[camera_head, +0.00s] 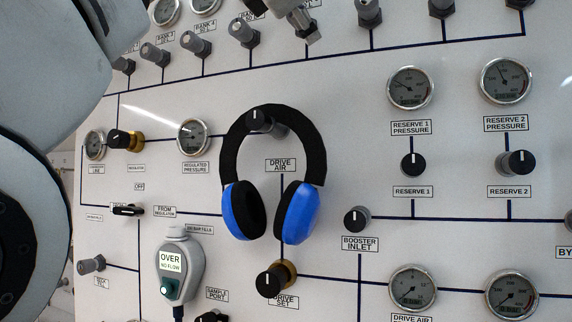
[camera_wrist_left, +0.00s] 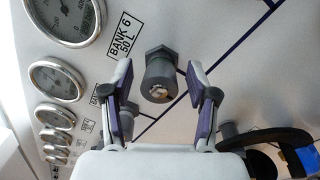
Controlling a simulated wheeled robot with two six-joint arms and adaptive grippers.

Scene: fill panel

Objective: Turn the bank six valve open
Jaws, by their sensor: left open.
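The bank six valve (camera_wrist_left: 159,78) is a grey round knob on a hex collar, beside the "BANK 6 50 L" label (camera_wrist_left: 109,32) in the left wrist view. My left gripper (camera_wrist_left: 158,82) is open, with one finger on each side of the knob and gaps visible on both sides. In the head view the left gripper (camera_head: 303,24) shows at the top edge, over the upper row of valves. It covers most of the bank six valve there. I cannot tell how deep the fingers reach around the knob. My right gripper is not in view.
Neighbouring grey valves, such as one to the left (camera_head: 243,33) and one to the right (camera_head: 369,14), stand out from the panel. Blue headphones (camera_head: 298,212) hang below. A hand-held meter (camera_head: 178,268) hangs lower left. My arm fills the left side.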

